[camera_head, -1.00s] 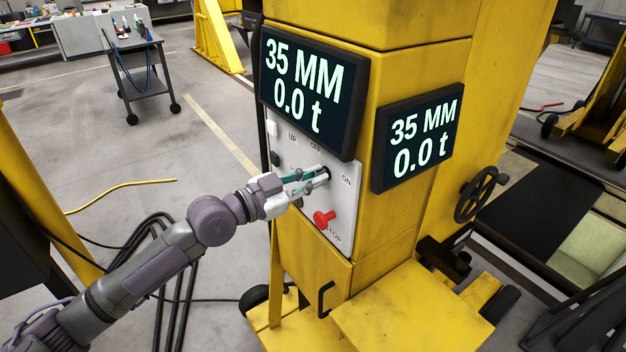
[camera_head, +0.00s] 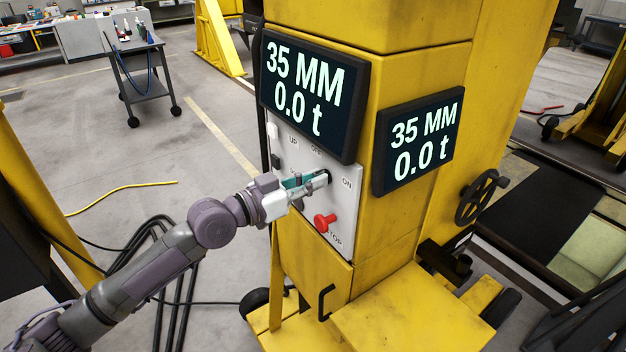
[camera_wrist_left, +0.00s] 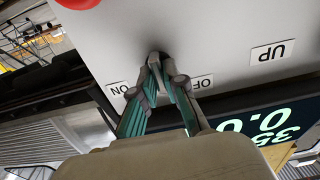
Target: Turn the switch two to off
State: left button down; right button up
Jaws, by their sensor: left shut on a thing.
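The control panel (camera_head: 345,216) is a light grey plate on the yellow lifting column, with labels UP, OFF, ON and STOP. My left gripper (camera_head: 322,178) reaches the panel from the left, its fingertips at the dark switch (camera_head: 326,174) near the OFF and ON labels. In the left wrist view my left gripper (camera_wrist_left: 160,62) has its tips closed together on the dark switch (camera_wrist_left: 156,56), between the ON label (camera_wrist_left: 119,88) and the OFF label (camera_wrist_left: 203,82). The fingers mostly hide the switch, so its exact pointing is hard to tell. My right gripper is not in view.
A red stop knob (camera_head: 324,221) sticks out just below my gripper. Two black displays, a large one (camera_head: 310,95) and a smaller one (camera_head: 418,138), read 35 MM and 0.0 t. A handwheel (camera_head: 480,197) is at the right.

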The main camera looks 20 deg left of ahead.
pick_arm(q)
jog(key=shift+f, duration=0.1)
jog(key=c, duration=1.2)
grip_release()
jog(key=v, duration=1.2)
